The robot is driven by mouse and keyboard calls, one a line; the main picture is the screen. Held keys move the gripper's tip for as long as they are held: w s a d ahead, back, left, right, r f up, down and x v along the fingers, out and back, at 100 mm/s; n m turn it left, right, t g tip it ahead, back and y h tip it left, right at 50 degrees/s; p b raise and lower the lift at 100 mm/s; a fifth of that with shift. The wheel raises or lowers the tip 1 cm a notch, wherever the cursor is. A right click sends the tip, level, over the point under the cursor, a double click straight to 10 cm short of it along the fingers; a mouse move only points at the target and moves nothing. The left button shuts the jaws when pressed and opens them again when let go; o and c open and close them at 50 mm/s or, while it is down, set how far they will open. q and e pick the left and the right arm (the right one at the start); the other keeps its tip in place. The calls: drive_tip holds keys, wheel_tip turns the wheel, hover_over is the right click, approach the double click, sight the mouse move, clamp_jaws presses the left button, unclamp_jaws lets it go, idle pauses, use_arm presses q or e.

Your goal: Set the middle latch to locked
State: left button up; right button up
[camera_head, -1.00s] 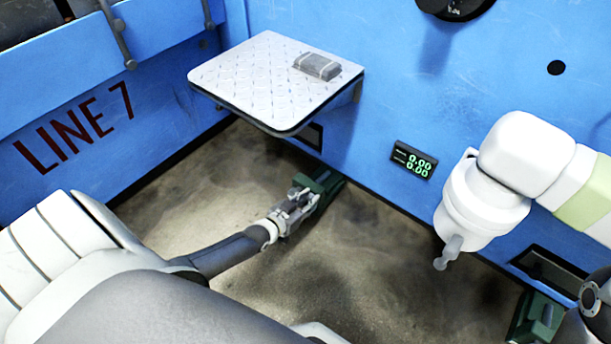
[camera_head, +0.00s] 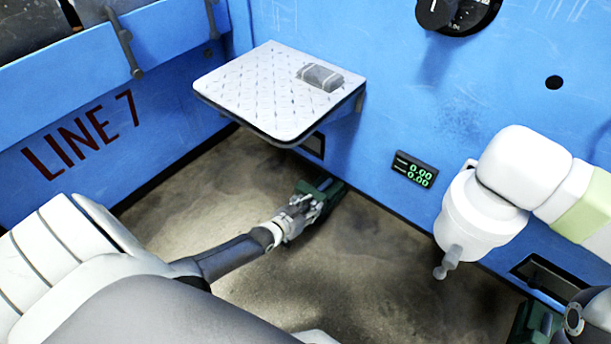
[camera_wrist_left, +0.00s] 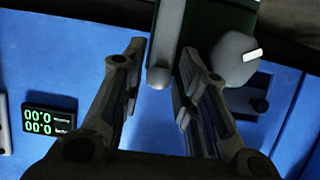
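My left gripper (camera_head: 312,205) reaches down to a dark green housing (camera_head: 330,188) low at the foot of the blue wall. In the left wrist view its fingers (camera_wrist_left: 160,75) are apart. A grey bar with a rounded end (camera_wrist_left: 160,50) stands between them, nearer the right finger; I cannot tell whether they touch. The housing (camera_wrist_left: 215,20) behind carries a grey knob with a white mark (camera_wrist_left: 235,60). I cannot tell which part is the middle latch, or its setting. My right gripper's fingers do not show.
A white tread-plate shelf (camera_head: 250,95) holding a grey packet (camera_head: 320,77) overhangs my left gripper. A display (camera_head: 415,169) reading 0.00 and a black dial (camera_head: 458,14) are on the wall. Bars (camera_head: 124,42) cross the left ledge. The middle floor is clear.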

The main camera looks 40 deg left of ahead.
use_arm(q)
drive_tip(key=v, duration=1.1)
drive_tip(key=shift+s+r, duration=0.2)
drive_tip(key=shift+s, duration=0.2)
